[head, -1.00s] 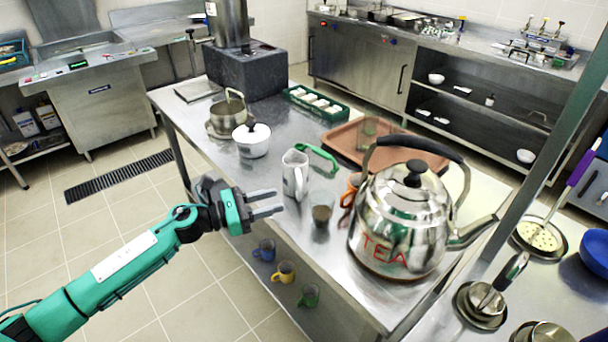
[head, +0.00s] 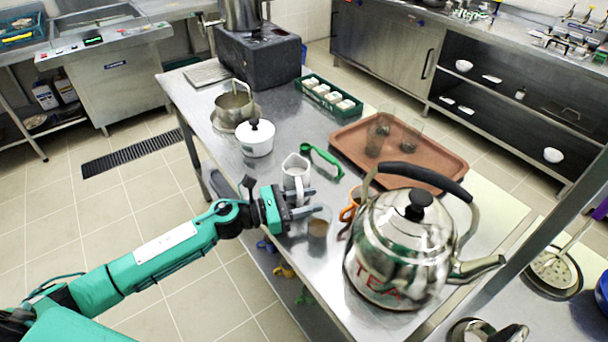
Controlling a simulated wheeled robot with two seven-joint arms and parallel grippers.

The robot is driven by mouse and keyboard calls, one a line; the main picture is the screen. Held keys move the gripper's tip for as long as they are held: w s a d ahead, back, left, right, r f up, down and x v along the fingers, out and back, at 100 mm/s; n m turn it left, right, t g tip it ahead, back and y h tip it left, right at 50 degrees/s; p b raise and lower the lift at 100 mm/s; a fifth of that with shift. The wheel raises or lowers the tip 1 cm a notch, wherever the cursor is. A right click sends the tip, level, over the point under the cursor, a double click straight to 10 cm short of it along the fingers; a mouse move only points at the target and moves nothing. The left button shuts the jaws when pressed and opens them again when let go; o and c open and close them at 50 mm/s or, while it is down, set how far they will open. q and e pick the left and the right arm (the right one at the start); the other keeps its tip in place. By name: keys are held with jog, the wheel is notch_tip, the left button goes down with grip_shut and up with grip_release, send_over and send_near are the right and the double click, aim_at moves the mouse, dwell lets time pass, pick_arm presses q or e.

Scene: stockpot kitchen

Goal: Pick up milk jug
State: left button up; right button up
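The milk jug (head: 294,168), a small pale metallic pitcher, stands upright on the steel table left of the large kettle. My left gripper (head: 317,200) is at the near side of the jug, fingers pointing right and spread apart. The fingers overlap the jug's lower part in the picture and hide some of it. I cannot tell whether they touch it or whether its handle is between them. My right gripper is not in view.
The TEA kettle (head: 402,245) stands close on the right. A glass with brown contents (head: 318,229) and an orange mug (head: 349,212) are near the gripper. A green handle (head: 322,158), a white lidded pot (head: 255,140) and a brown tray (head: 440,163) with glasses lie behind.

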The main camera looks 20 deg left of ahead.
pick_arm(q)
jog(key=shift+s+r, duration=0.25)
jog(key=shift+s, duration=0.2)
jog(key=shift+c, duration=0.7)
jog(key=shift+w+f, duration=0.1)
jog(key=shift+w, duration=0.05)
jog(key=c, duration=0.7)
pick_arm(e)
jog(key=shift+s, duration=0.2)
